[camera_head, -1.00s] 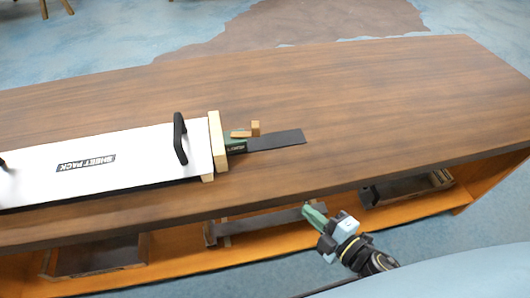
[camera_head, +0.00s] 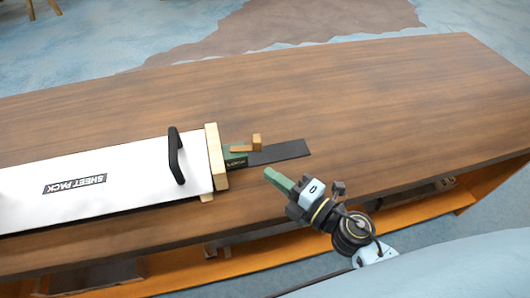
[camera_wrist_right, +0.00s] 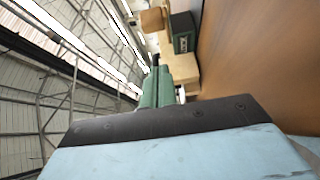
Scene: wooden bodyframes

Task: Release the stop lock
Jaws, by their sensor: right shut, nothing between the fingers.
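The stop lock shows at the right end of the sheet pack as a green block (camera_head: 235,159) with a wooden lever (camera_head: 243,149) that ends in an upright knob (camera_head: 257,141). In the right wrist view the green block (camera_wrist_right: 183,42) and the wooden knob (camera_wrist_right: 153,20) are at the top. My right gripper (camera_head: 269,174) is shut and empty, with green fingers. It appears just right of and below the lock in the head view, apart from it. Its fingers (camera_wrist_right: 158,80) point toward the lock in the wrist view. My left gripper is not in view.
The white sheet pack (camera_head: 130,180) with a black handle (camera_head: 176,156) and a wooden end bar (camera_head: 216,157) lies on the brown table (camera_head: 380,110). A dark strip (camera_head: 280,152) extends right from the lock. An orange shelf (camera_head: 420,213) is below. The table's right part is clear.

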